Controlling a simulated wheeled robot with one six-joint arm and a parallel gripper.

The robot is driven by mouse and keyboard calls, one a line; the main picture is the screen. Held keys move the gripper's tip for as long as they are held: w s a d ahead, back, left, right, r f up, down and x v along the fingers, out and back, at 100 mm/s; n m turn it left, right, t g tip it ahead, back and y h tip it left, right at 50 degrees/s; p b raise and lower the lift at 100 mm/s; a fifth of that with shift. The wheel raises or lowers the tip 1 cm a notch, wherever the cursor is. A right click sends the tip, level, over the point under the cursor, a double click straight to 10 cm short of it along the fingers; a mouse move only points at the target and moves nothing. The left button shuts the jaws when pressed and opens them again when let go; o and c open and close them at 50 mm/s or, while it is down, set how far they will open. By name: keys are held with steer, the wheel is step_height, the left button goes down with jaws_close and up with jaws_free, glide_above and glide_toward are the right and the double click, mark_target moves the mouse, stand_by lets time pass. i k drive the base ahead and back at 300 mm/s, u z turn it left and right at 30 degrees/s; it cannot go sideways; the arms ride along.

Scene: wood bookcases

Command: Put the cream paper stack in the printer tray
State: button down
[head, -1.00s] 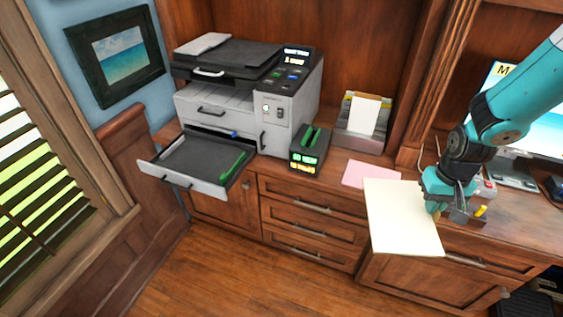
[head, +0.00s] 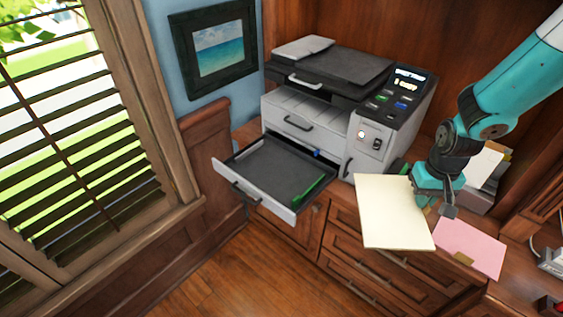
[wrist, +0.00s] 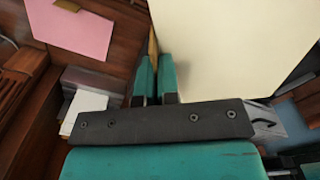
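The cream paper stack (head: 392,212) is held by my gripper (head: 432,202) at its right edge, in the air in front of the drawers. In the wrist view the cream stack (wrist: 225,45) fills the upper right, and the fingers of my gripper (wrist: 155,72) are closed on its edge. The printer (head: 345,105) stands on the desk at the back. Its tray (head: 262,168) is pulled out to the lower left, with a dark floor and a green guide (head: 308,189) at its right side. The tray holds no paper. The stack is to the right of the tray, apart from it.
A pink sheet (head: 470,247) lies on the desk at right, also in the wrist view (wrist: 70,27). A holder with white paper (head: 484,165) stands behind my arm. The window blinds (head: 75,130) and wall are left of the tray. Floor in front is clear.

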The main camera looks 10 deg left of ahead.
mark_target(277, 174)
steer(key=u, duration=0.85)
steer(key=i, duration=0.85)
steer(key=u, duration=0.85)
